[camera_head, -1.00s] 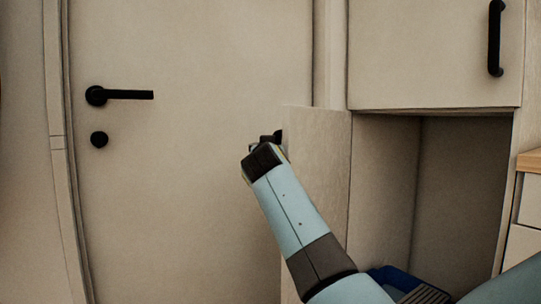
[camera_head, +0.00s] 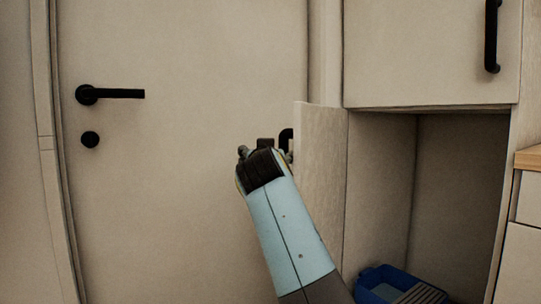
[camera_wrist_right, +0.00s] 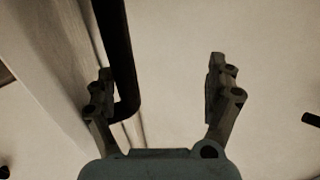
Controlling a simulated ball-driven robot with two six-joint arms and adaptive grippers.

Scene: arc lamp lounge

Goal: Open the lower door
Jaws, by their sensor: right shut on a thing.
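The lower door (camera_head: 320,185) of the cupboard stands swung wide open, hinged on the left of its opening, with its inner face toward me. Its black bar handle (camera_head: 286,137) is on the outer face near the free edge and mostly hidden. My right gripper (camera_head: 266,150) is at this handle, left of the door edge. In the right wrist view the handle (camera_wrist_right: 118,60) runs between the fingers of my right gripper (camera_wrist_right: 160,85), close against the left finger. The gripper is shut on the handle, though the fingers look spread. My left gripper is not in view.
The upper cupboard door (camera_head: 430,50) is closed and has a black handle (camera_head: 492,36). The lower compartment (camera_head: 455,190) is open, with a blue bin (camera_head: 372,290) low inside. A room door with a lever handle (camera_head: 112,94) is at left. Drawers (camera_head: 525,240) stand at right.

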